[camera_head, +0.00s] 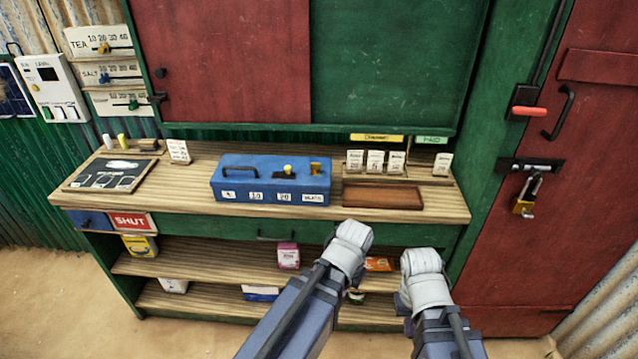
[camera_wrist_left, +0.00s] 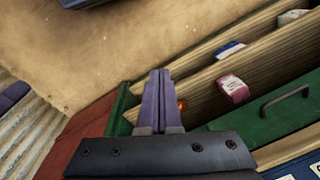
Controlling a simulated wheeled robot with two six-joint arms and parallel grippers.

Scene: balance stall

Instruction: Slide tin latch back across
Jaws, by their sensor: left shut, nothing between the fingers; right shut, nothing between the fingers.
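A blue tin (camera_head: 225,183) stands on the wooden counter, with white labels along its front. On its lid are a black handle (camera_head: 240,171), a small black latch with a yellow knob (camera_head: 287,170) and a brass-coloured piece (camera_head: 315,168) at the right. My left gripper's fingers (camera_wrist_left: 158,100) are shut and empty in the left wrist view, low in front of the shelves. In the head view my left arm ends in front of the counter, right of the tin. My right gripper (camera_head: 421,264) is farther right, apart from the tin; its fingertips are hard to see.
A wooden tray (camera_head: 383,196) and several price cards stand right of the tin. A dark board (camera_head: 110,174) lies at the counter's left. A drawer handle (camera_head: 275,237) sticks out below the counter. A padlock (camera_head: 526,197) hangs on the red door at right.

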